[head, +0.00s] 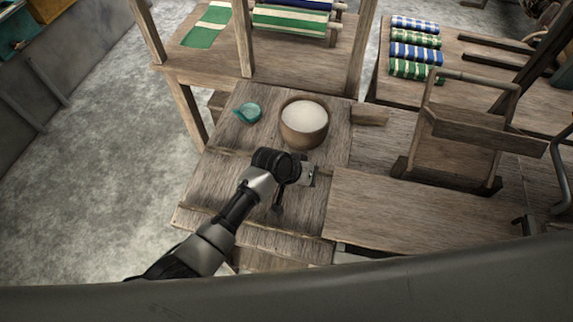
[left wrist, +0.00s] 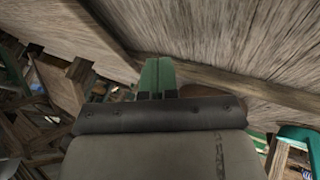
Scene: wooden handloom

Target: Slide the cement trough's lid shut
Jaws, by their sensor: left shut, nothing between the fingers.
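My left gripper (head: 309,178) is shut and empty, low over the wooden top in the middle of the head view. In the left wrist view its green fingertips (left wrist: 157,76) are together, close to a wooden board (left wrist: 220,40). A flat wooden panel (head: 430,208) lies just right of the gripper and looks like the trough's lid, though I cannot be sure. A dark narrow gap shows under its front left corner. I cannot tell whether the fingers touch the panel. The trough's inside is mostly hidden. My right gripper is not in view.
A bowl of white powder (head: 304,119) and a small teal cup (head: 248,113) stand behind the gripper. A wooden frame (head: 465,140) stands at the right. Rolled striped cloths (head: 416,53) lie on a back table. The concrete floor (head: 110,150) at left is clear.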

